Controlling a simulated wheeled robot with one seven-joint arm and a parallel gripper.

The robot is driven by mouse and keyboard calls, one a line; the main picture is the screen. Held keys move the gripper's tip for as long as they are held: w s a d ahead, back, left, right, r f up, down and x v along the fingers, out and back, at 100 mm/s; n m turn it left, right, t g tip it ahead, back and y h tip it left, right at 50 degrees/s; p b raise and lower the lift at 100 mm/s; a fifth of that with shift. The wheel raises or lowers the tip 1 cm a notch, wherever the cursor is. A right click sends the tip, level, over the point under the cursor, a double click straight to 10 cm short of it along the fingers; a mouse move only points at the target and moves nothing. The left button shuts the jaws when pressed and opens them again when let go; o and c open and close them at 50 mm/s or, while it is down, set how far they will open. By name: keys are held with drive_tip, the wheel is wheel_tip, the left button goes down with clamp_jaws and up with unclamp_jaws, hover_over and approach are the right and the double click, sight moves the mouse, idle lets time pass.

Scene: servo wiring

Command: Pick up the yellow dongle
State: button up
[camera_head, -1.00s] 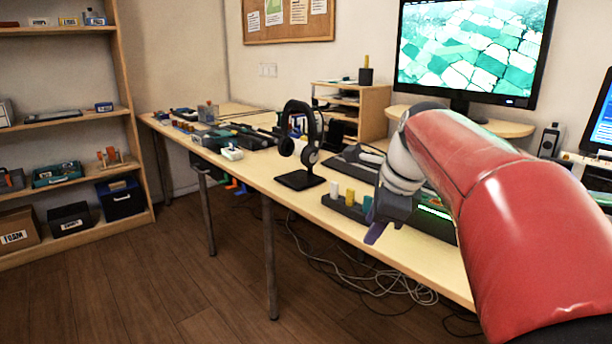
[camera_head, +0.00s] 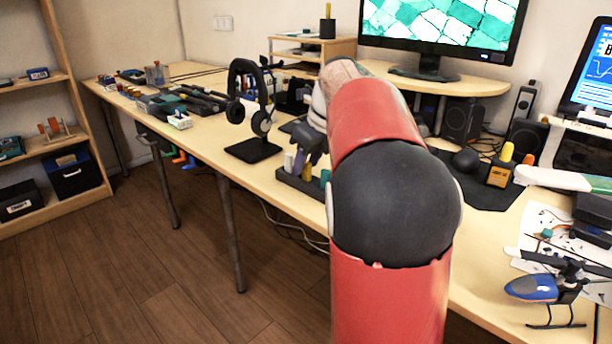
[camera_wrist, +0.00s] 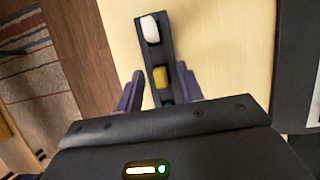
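The yellow dongle (camera_wrist: 160,76) stands in a black holder (camera_wrist: 169,48), between a white dongle (camera_wrist: 150,29) and a green one (camera_wrist: 166,97). In the wrist view my gripper (camera_wrist: 160,90) is open, with one purple-grey finger on each side of the yellow dongle. I see no contact between the fingers and the dongle. In the head view the holder (camera_head: 290,185) sits near the desk's front edge. The white dongle (camera_head: 289,161) and the yellow dongle (camera_head: 306,173) show below my gripper (camera_head: 311,152). My arm hides part of the holder.
A headphone stand (camera_head: 252,150) is left of the holder on the desk. A monitor (camera_head: 440,25) stands behind. A toy helicopter (camera_head: 545,288) is at the right. The wooden floor (camera_head: 180,270) in front of the desk is clear.

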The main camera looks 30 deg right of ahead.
drive_tip(key=shift+w+f, duration=0.15)
drive_tip(key=shift+f, duration=0.3)
drive_tip(key=shift+c, duration=0.3)
clamp_jaws()
drive_tip(key=shift+r, duration=0.1)
wheel_tip(320, 180, up, 20)
drive_tip(key=p, duration=0.1)
